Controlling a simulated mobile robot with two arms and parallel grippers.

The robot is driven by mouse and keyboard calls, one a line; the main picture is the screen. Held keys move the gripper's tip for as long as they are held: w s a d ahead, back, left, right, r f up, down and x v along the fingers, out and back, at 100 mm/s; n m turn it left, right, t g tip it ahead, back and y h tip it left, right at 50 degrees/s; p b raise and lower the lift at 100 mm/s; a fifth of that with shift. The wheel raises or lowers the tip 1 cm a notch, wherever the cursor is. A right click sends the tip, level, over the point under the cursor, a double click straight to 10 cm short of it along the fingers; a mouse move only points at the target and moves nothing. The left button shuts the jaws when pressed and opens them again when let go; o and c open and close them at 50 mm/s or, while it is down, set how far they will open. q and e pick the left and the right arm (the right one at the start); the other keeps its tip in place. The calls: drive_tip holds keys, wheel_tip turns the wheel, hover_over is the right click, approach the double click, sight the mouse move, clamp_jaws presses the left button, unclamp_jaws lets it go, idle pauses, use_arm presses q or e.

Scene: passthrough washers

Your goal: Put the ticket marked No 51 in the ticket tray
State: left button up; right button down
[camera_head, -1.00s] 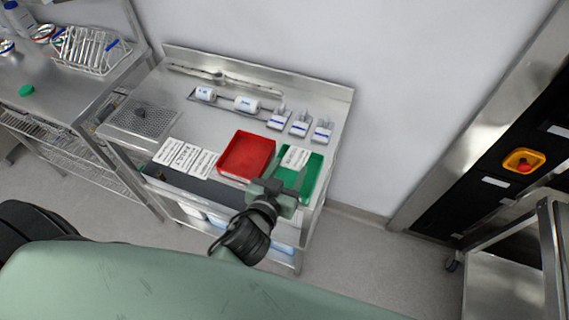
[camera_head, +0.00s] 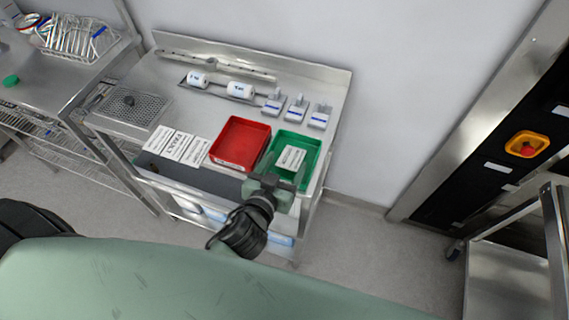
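A white printed ticket (camera_head: 291,158) lies in or just over the middle of the green tray (camera_head: 312,150); its number is too small to read. Several more printed white slips (camera_head: 176,146) lie left of the red tray (camera_head: 240,143) on the steel bench. My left gripper (camera_head: 275,183) is at the near edge of the green tray, on the near side of the ticket, with a small visible gap to it. Its fingertips are too small to show whether they are open. My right gripper is not in view.
Two white rolls (camera_head: 240,89) and several small white-and-blue holders (camera_head: 297,107) stand at the back of the bench. A perforated plate (camera_head: 132,105) is at left. A raised rim (camera_head: 250,55) and wall bound the back. Open floor (camera_head: 350,245) lies to the right.

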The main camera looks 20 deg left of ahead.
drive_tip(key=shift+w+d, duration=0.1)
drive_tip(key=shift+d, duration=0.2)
use_arm(q)
drive_tip(key=shift+s, duration=0.25)
drive_tip(key=b+v, duration=0.2)
drive_tip(key=v, duration=0.4)
drive_tip(key=s+f+m+g+b, duration=0.1)
drive_tip(key=s+f+g, duration=0.25)
drive_tip(key=f, duration=1.25)
drive_tip(key=s+f+m+g+b, duration=0.1)
drive_tip(key=s+f+g, duration=0.3)
drive_tip(key=f, duration=1.2)
drive_tip(key=s+a+f+g, duration=0.2)
drive_tip(key=s+a+f, duration=0.1)
drive_tip(key=s+f, duration=0.4)
drive_tip(key=s+a+f+g+b, duration=0.1)
drive_tip(key=s+a+f+g, duration=0.1)
drive_tip(key=s+f, duration=0.5)
drive_tip(key=s+a+f+g, duration=0.2)
drive_tip(key=s+a+f, duration=0.3)
drive_tip(key=s+f, duration=0.2)
drive_tip(key=shift+s+f+y+b, duration=0.1)
drive_tip(key=shift+s+y+b, duration=0.3)
drive_tip(key=shift+s, duration=0.85)
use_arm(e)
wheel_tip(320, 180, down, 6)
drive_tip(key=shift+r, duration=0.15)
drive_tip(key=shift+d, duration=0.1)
